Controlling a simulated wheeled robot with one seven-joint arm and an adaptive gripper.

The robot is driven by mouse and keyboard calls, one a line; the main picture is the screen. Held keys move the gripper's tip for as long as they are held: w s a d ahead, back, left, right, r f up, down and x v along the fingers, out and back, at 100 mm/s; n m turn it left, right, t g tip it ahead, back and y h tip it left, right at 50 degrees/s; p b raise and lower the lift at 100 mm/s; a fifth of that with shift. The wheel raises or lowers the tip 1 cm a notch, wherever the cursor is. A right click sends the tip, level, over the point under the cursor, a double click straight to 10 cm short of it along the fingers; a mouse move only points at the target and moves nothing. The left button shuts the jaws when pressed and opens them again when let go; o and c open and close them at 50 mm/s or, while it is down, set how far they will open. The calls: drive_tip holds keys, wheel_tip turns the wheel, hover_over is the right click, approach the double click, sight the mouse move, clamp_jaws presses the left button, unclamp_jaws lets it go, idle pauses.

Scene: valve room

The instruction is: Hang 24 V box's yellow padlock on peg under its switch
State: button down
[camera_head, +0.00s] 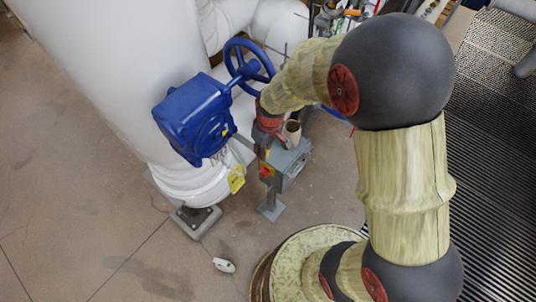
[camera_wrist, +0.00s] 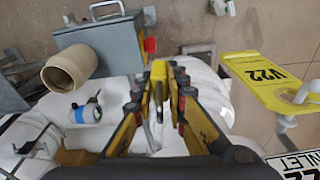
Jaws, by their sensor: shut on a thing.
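My gripper (camera_wrist: 165,95) is shut on the yellow padlock (camera_wrist: 180,77), a small yellow block between the fingertips in the wrist view; its shackle is hard to make out. The grey switch box (camera_wrist: 100,45) stands ahead and to the left of the fingertips, with a red switch (camera_wrist: 150,45) on its side. In the head view my gripper (camera_head: 263,148) is close by the grey box (camera_head: 290,160) and just above its red switch (camera_head: 265,173). The padlock is too small to tell there. I cannot make out the peg under the switch.
A blue valve actuator (camera_head: 195,118) with a blue handwheel (camera_head: 249,62) sits left of my arm, against a white pipe (camera_head: 115,50). A yellow V22 tag (camera_wrist: 262,78) is right of my fingers. A beige cylinder (camera_wrist: 68,73) is by the box. Floor is open at left.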

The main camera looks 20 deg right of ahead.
drive_tip(key=shift+n, duration=0.5)
drive_tip(key=b, duration=0.5)
hover_over(276, 160)
drive_tip(key=s+a, duration=0.5)
drive_tip(key=a, duration=0.1)
wheel_tip(276, 160, down, 13)
drive_tip(key=shift+w+d+f+b, duration=0.15)
drive_tip(key=shift+w+d+f, duration=0.1)
drive_tip(key=shift+w+d, duration=0.35)
drive_tip(key=shift+w+d+f+b, duration=0.15)
drive_tip(key=shift+w+d+f, duration=0.1)
drive_tip(key=shift+w+d, duration=0.65)
drive_tip(key=shift+d, duration=0.3)
drive_tip(key=w+d+b, duration=0.2)
drive_tip(key=shift+d+f, duration=0.3)
drive_tip(key=shift+f, duration=0.1)
drive_tip(key=shift+r, duration=0.1)
drive_tip(key=shift+s, duration=0.1)
